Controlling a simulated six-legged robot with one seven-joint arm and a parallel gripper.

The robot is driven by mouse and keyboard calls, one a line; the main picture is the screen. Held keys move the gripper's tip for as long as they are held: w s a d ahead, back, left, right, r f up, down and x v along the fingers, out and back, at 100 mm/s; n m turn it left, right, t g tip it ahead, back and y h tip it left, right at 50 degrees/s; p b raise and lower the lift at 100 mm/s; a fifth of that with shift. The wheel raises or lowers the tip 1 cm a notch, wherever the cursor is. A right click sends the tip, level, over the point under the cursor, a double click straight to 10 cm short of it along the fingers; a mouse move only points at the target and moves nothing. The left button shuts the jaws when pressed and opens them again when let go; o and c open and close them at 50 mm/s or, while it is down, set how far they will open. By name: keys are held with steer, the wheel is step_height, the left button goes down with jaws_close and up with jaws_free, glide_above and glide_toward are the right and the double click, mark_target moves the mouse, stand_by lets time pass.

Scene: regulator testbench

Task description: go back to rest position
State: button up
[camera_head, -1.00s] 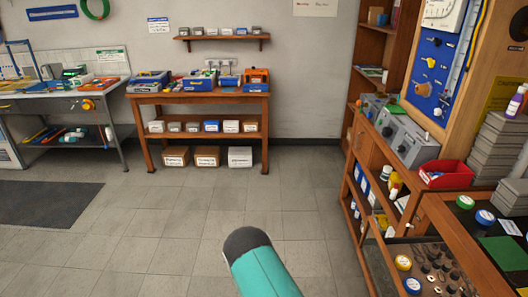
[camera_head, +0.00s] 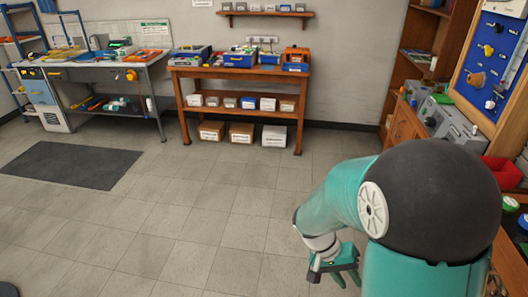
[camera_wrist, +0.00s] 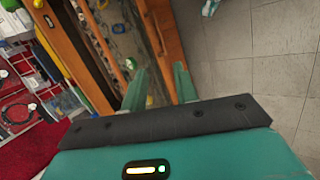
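My gripper (camera_head: 340,274) hangs low in front of my teal and black arm in the head view, over the grey tiled floor. In the wrist view its two teal fingers (camera_wrist: 160,84) stand apart with nothing held between them. The arm is bent, and its large black joint fills the right of the head view, hiding much of the wooden bench behind it.
A wooden bench with a blue pegboard (camera_head: 490,55) stands at the right, close to my arm. A wooden table (camera_head: 240,73) and a grey workbench (camera_head: 100,62) line the back wall. A dark mat (camera_head: 80,165) lies at the left. The middle floor is clear.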

steer(key=s+a+r+n+t+y, duration=0.1)
steer(key=s+r+t+y, duration=0.1)
steer(key=r, duration=0.5)
steer(key=s+a+r+n+t+y, duration=0.1)
steer(key=s+a+r+t+y, duration=0.1)
steer(key=r+t, duration=0.2)
steer(key=s+a+r+n+t+y, duration=0.1)
steer(key=s+a+r+t+y, duration=0.1)
steer(key=r, duration=0.9)
steer(key=shift+s+a+n+t+y, duration=0.3)
steer(key=shift+s+n+t, duration=0.1)
steer(key=shift+s+t, duration=0.15)
steer(key=shift+d, duration=0.15)
